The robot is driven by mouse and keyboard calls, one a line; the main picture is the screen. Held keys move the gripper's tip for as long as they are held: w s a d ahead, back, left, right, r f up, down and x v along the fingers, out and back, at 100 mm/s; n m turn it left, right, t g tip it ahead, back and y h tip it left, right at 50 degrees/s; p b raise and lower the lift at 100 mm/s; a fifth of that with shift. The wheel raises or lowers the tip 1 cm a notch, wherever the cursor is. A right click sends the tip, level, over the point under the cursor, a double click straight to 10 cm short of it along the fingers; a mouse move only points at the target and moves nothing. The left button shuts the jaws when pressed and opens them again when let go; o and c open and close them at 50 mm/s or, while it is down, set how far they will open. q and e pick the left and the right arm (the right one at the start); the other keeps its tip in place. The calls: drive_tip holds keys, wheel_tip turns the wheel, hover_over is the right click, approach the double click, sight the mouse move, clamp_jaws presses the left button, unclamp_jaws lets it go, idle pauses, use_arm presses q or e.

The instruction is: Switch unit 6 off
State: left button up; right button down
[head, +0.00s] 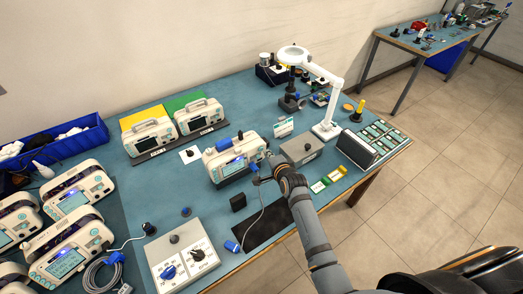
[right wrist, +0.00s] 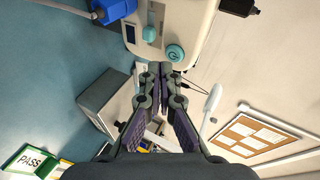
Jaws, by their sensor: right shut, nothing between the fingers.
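A white monitor (head: 238,155) with a handle and a bluish screen stands alone in the middle of the blue bench. I cannot read a unit number on it. My right gripper (head: 270,158) is at its right end, shut and empty. In the right wrist view the monitor's pale casing (right wrist: 200,22) fills the top. A round teal power button (right wrist: 175,53) shows on it, just above and right of my gripper's closed fingertips (right wrist: 161,70). I cannot tell whether they touch it. My left gripper is not in view.
Several white monitors (head: 72,201) crowd the left, with two more (head: 152,136) on a dark base at the back. A grey box (head: 301,150) and a lamp (head: 329,127) stand right of my gripper. A control box (head: 180,262) and black mat (head: 265,228) lie in front.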

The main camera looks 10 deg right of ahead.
idle(0.6)
drive_tip(key=shift+w, duration=0.2)
drive_tip(key=shift+p, duration=0.35)
drive_tip(key=shift+w+a+r, duration=0.1)
drive_tip(key=shift+w, duration=0.1)
drive_tip(key=shift+p, duration=0.4)
